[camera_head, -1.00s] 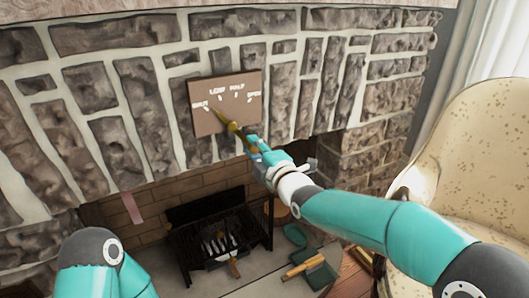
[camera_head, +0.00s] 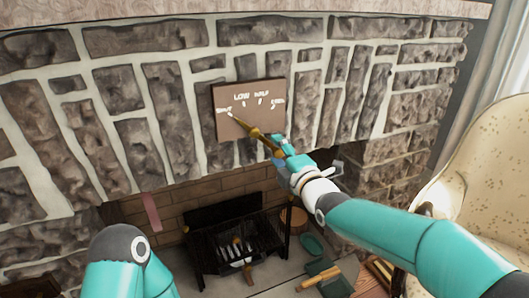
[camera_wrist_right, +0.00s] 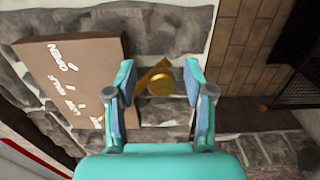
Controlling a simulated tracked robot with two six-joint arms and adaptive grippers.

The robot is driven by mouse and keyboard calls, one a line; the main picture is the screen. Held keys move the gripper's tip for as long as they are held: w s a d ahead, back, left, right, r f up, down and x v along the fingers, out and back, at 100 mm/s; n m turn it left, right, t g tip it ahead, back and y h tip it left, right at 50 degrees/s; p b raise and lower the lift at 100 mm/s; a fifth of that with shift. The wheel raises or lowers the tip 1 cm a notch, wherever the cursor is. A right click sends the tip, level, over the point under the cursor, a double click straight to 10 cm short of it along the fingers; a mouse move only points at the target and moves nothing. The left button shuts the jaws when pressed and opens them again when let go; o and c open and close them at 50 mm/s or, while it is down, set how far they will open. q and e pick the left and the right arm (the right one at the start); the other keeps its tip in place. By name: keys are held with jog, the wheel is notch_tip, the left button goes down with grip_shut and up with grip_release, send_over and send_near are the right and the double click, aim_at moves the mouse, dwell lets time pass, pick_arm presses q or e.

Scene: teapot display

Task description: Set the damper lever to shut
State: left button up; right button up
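A brown damper plate (camera_head: 260,98) on the stone chimney front is lettered SHUT, LOW, HALF and OPEN from left to right. The brass damper lever (camera_head: 246,126) slants across its lower part, its narrow tip at the SHUT mark. In the right wrist view the plate (camera_wrist_right: 72,75) stands at the left, and the lever's round brass knob (camera_wrist_right: 160,83) shows between my fingers. My right gripper (camera_head: 284,150) is at the knob end. Its fingers (camera_wrist_right: 160,92) are spread, with a gap on each side of the knob. My left gripper is out of view; only my left arm shows.
Below is the brick firebox with a black grate (camera_head: 225,252). A pink strip (camera_head: 151,211) hangs at its left. A green dustpan (camera_head: 325,278) and wooden-handled brush lie on the hearth. A cream armchair (camera_head: 480,170) stands at the right.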

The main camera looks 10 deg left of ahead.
jog(key=shift+f, duration=0.1)
jog(key=v, duration=1.2)
